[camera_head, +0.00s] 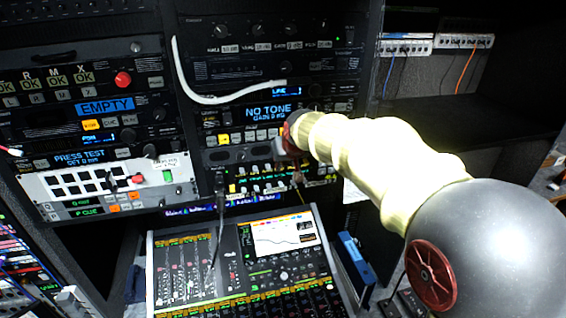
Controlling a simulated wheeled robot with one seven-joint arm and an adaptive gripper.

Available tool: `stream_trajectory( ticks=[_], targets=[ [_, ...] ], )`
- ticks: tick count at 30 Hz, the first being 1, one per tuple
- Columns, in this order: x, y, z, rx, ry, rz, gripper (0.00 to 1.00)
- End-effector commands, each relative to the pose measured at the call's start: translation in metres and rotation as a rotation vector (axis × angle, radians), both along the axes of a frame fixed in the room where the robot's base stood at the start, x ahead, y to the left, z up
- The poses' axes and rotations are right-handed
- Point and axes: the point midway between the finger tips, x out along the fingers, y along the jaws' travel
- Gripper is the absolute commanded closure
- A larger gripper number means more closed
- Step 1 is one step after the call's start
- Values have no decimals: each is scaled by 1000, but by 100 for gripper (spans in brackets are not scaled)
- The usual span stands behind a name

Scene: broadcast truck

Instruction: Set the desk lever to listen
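I cannot make out which part is the desk lever, and no "listen" label is readable. A mixing desk (284,272) with faders and a lit screen stands below the rack, at the lower middle. My arm comes in from the right, and its end with my gripper (284,149) is at the rack front, just below the blue "NO TONE" display (268,111). My gripper is small and partly hidden by my wrist. I cannot tell whether its fingers are open or touch the panel.
A white panel (60,207) with a red knob (138,179) is on the left rack. Above it is a unit with an "EMPTY" display (105,107). A white cable (181,75) loops across the middle rack. A blue binder-like object (356,256) stands right of the desk. The right shelf (470,120) looks mostly clear.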

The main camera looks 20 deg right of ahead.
Motion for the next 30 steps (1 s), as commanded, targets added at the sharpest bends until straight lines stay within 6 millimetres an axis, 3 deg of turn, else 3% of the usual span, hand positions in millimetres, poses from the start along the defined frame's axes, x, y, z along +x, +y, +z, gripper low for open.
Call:
stream_trajectory(
  ticks=[12,13,17,26,30],
  targets=[
    [1,0,1,0,7,0,100],
    [1,0,1,0,7,0,88],
    [1,0,1,0,7,0,81],
    [0,0,1,0,7,0,81],
    [-7,0,10,0,4,0,81]
  ],
)
